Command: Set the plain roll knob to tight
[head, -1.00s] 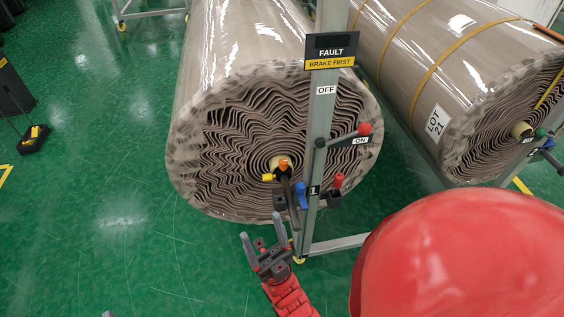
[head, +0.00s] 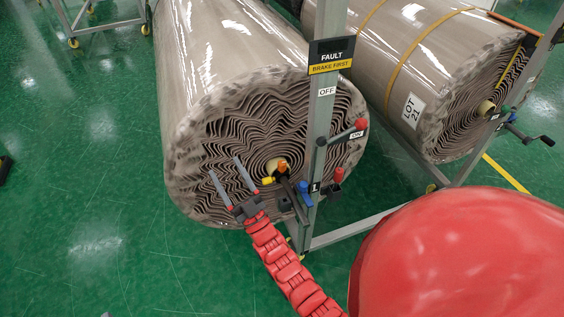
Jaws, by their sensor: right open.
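The plain roll (head: 225,52), clear-wrapped and without straps, lies with its wavy layered end towards me. At its core are an orange knob (head: 282,166) and a yellow knob (head: 267,181) beside a dark lever. The stand post (head: 322,120) carries a red-knobbed lever (head: 361,125) by an ON label, an OFF label above, and a blue knob (head: 305,188) and red knob (head: 339,174) lower down. I cannot read a tight mark. My right gripper (head: 225,165) is open and empty, in front of the roll's end, left of the core knobs. My left gripper is not in view.
A FAULT / BRAKE FIRST sign (head: 331,57) is on the post. A strapped roll (head: 440,60) with a LOT 21 label and a crank lies at the right. A stand beam (head: 355,240) runs low rightward.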

